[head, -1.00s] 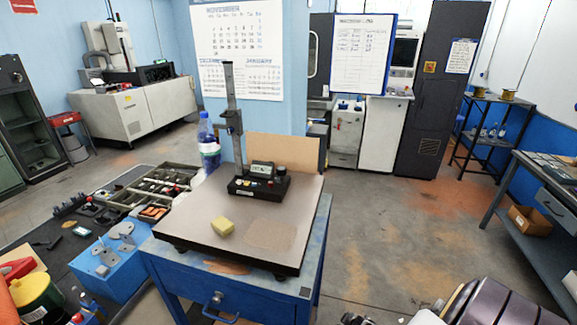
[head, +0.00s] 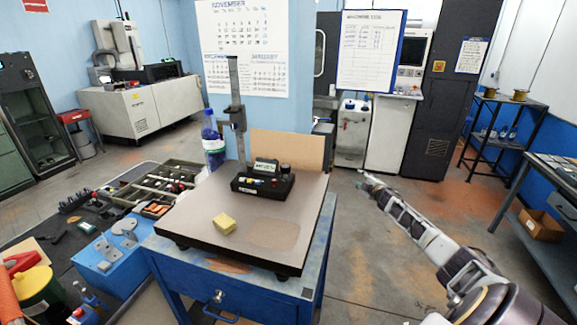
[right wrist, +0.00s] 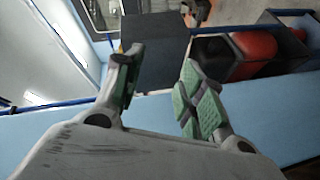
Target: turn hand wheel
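A height gauge with a tall dark column (head: 235,105) and a black base (head: 262,183) stands on a surface plate (head: 215,249). The base carries a small display and coloured buttons. A dark round knob (head: 285,169) sits at the base's right end; I cannot tell whether it is the hand wheel. My right gripper (head: 366,178) is in the air to the right of the plate, apart from the gauge. In the right wrist view its two green-padded fingers (right wrist: 160,65) are spread with nothing between them. My left gripper is not in view.
A yellow block (head: 223,224) lies on the plate's front left. A blue bottle (head: 212,145) stands behind the plate's left side. A blue fixture box (head: 110,257) and parts trays (head: 160,184) are at left. The floor right of the blue stand is open.

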